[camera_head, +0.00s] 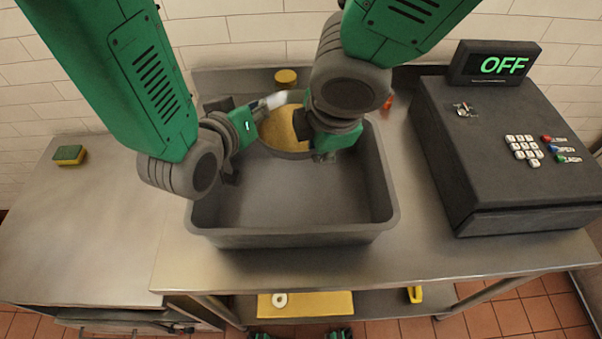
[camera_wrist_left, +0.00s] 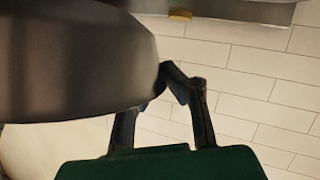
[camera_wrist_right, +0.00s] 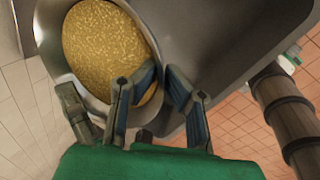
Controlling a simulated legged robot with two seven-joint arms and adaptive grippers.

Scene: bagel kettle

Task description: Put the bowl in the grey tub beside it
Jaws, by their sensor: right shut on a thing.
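The grey tub (camera_head: 300,238) stands on the steel counter in the head view. My left gripper (camera_head: 255,115) is at the bowl's left side. In the left wrist view its fingers (camera_wrist_left: 165,90) are beside a large dark rounded surface that partly hides one finger; its grip is unclear.
A dark box with an OFF display (camera_head: 500,65) and keys stands to the right of the tub. A green and yellow sponge (camera_head: 69,155) lies at the left. A small yellow round thing (camera_head: 286,78) is behind the bowl. The tub's front part is empty.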

